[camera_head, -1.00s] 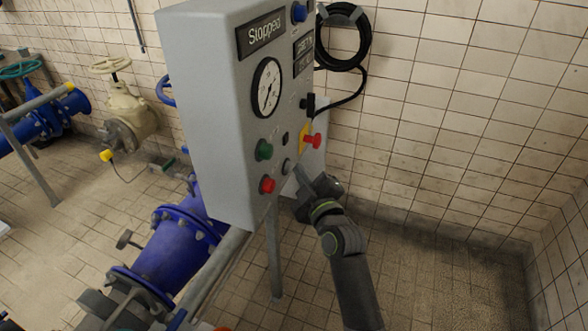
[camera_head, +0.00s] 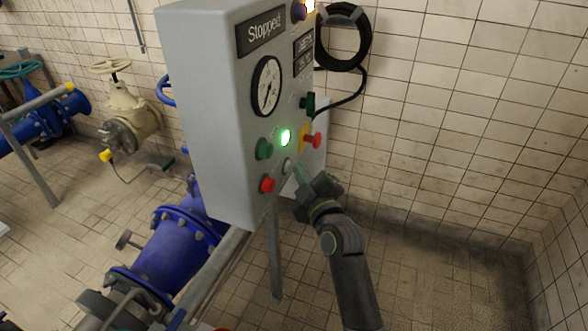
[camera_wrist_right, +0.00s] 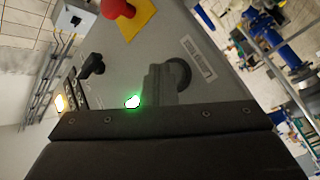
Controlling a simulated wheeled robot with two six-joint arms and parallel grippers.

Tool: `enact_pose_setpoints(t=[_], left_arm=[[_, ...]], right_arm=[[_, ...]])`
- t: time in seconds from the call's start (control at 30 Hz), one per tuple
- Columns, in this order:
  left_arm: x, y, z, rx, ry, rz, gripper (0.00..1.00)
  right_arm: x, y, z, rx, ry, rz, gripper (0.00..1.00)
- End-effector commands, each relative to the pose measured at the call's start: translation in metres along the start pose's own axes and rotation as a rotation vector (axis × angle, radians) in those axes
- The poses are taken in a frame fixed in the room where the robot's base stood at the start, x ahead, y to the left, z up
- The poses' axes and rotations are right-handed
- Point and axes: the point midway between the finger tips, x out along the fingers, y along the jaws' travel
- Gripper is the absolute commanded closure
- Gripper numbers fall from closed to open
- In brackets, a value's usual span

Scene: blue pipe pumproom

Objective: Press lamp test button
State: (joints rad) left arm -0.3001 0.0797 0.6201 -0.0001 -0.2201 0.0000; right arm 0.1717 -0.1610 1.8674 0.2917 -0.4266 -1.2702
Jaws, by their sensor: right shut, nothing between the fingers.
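A grey control cabinet (camera_head: 215,120) carries the panel with the buttons. A small grey button (camera_head: 287,166) sits low on its face, right of the red button (camera_head: 267,185) and green button (camera_head: 264,149); I take it as the lamp test button. My right gripper (camera_head: 299,177) is shut and empty, its tips close by that button at the panel. Whether they touch it is hard to tell. A green lamp (camera_head: 285,138) above it glows; it also glows in the right wrist view (camera_wrist_right: 132,102). A lamp on top (camera_head: 310,5) is lit. My left gripper is out of view.
A red mushroom button (camera_head: 314,140) on a yellow plate sticks out just above my right gripper. A black cable coil (camera_head: 343,37) hangs on the tiled wall. Blue pipework (camera_head: 175,245) runs below the cabinet. The floor at the right is open.

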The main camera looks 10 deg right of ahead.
Motion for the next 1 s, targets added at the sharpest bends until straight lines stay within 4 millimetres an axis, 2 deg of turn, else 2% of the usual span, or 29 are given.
enact_pose_setpoints(t=[0.37,0.8,1.0], left_arm=[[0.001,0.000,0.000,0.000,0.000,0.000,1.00],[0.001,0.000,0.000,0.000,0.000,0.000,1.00],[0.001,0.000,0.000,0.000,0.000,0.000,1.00]], right_arm=[[-0.004,0.003,0.004,0.000,-0.001,-0.001,1.00],[-0.035,0.026,0.026,-0.002,-0.001,0.000,1.00],[-0.043,0.031,0.031,0.001,0.000,-0.001,1.00]])
